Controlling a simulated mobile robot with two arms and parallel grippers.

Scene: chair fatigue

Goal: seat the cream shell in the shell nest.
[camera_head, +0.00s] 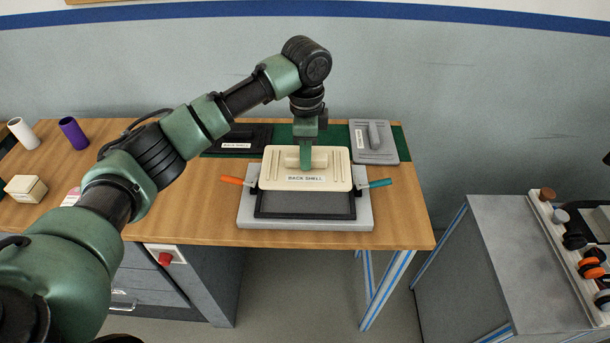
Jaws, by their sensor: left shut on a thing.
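The cream shell (331,175), labelled "BACK SHELL", is level, with its label edge toward me. My left gripper (306,158) points straight down and is shut on the raised grip in the middle of the shell. A grey block with a black rectangular frame (305,214), which looks like the shell nest (246,218), sits on the wooden table. The shell overlaps the rear of this frame in the view and hides it; the frame's front part shows. I cannot tell whether shell and frame touch. My right gripper is not in view.
An orange handle (232,180) and a teal handle (380,183) stick out at the frame's sides. A grey plate (383,152) lies behind right, a black one (235,143) behind left, on a green mat. A purple cylinder (73,132) stands left. A side bench (525,255) is at right.

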